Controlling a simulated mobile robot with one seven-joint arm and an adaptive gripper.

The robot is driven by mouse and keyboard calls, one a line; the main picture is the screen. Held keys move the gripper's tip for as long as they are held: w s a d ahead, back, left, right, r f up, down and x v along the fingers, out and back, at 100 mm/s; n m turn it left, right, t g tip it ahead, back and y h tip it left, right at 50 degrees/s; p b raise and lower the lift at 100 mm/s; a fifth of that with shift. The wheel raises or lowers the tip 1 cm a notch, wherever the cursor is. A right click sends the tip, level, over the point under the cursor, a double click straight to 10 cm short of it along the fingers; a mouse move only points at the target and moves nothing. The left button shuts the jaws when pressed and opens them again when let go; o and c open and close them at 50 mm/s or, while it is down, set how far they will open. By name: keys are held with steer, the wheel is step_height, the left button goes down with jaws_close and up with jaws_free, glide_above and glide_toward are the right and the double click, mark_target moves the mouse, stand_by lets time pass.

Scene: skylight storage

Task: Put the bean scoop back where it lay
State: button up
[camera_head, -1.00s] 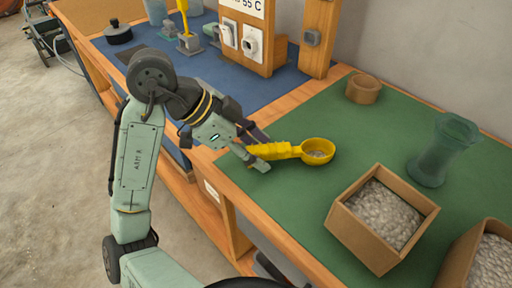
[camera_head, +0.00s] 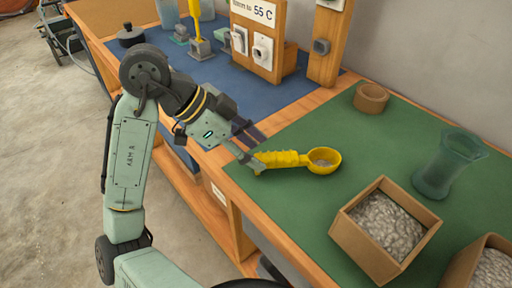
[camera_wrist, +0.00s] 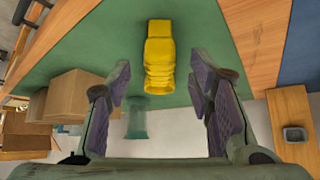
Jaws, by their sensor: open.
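The bean scoop (camera_head: 284,159) is yellow, with a ribbed handle and a round bowl holding some pale contents. It appears to lie on the green mat (camera_head: 310,125) near the mat's left edge, its handle pointing left toward my gripper (camera_head: 254,150). My gripper is open, at the handle's end. In the wrist view, the scoop's handle (camera_wrist: 159,55) shows ahead of the gap between the two spread fingers of my gripper (camera_wrist: 160,85), with neither finger seen closed on it. The bowl is hidden in the wrist view.
A box of pale beans (camera_head: 386,232) and a second box (camera_head: 475,270) stand at the front right. A greenish glass vessel (camera_head: 450,165) and a small brown ring-shaped holder (camera_head: 371,97) stand farther back. A wooden post (camera_head: 329,45) rises behind. Mat around the scoop is clear.

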steer(key=shift+p+v, duration=1.05)
steer(key=shift+v, duration=1.1)
steer(key=v, duration=1.2)
